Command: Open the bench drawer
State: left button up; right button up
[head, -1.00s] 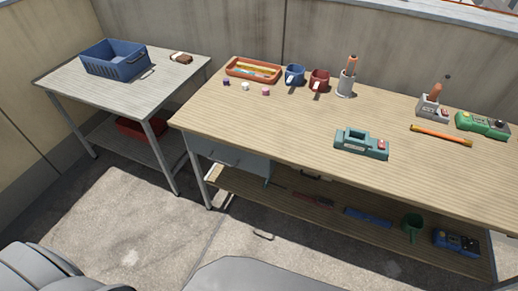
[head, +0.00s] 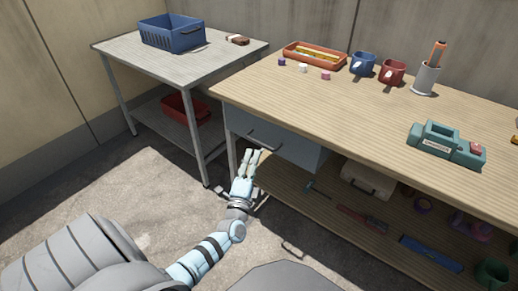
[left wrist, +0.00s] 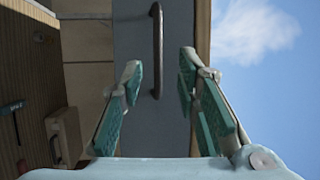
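The bench drawer (head: 296,156) is a grey-blue front under the left end of the wooden bench top, and it looks shut. Its dark bar handle (head: 263,140) runs along the front. My left gripper (head: 252,155) is just in front of the drawer, near the handle. In the left wrist view the drawer front (left wrist: 176,125) fills the middle and the handle (left wrist: 157,50) stands upright in the picture. My left gripper (left wrist: 160,72) is open, its teal-padded fingers either side of the handle's line, apparently not gripping it. My right gripper is not in view.
The bench top (head: 340,115) holds an orange tray (head: 315,56), mugs and a teal device (head: 445,146). A lower shelf (head: 330,215) carries tools and a beige case (head: 368,183). A side table (head: 185,68) with a blue basket (head: 172,33) stands left. Floor before it is clear.

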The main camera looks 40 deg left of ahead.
aim_at(259, 144)
pick_arm(q)
jog(key=b+x, duration=0.1)
jog(key=x, duration=0.3)
jog(key=b+x, duration=0.1)
jog(key=x, duration=0.2)
jog(key=shift+w+f+b, duration=0.1)
jog(key=shift+f+b, duration=0.15)
jog(key=shift+b, duration=0.05)
jog(key=shift+w+a+r, duration=0.15)
jog(key=shift+w, duration=0.15)
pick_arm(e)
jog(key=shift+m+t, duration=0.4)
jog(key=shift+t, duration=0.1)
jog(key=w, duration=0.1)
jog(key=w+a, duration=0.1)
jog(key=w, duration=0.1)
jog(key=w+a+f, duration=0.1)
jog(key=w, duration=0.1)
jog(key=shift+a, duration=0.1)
pick_arm(q)
grip_shut()
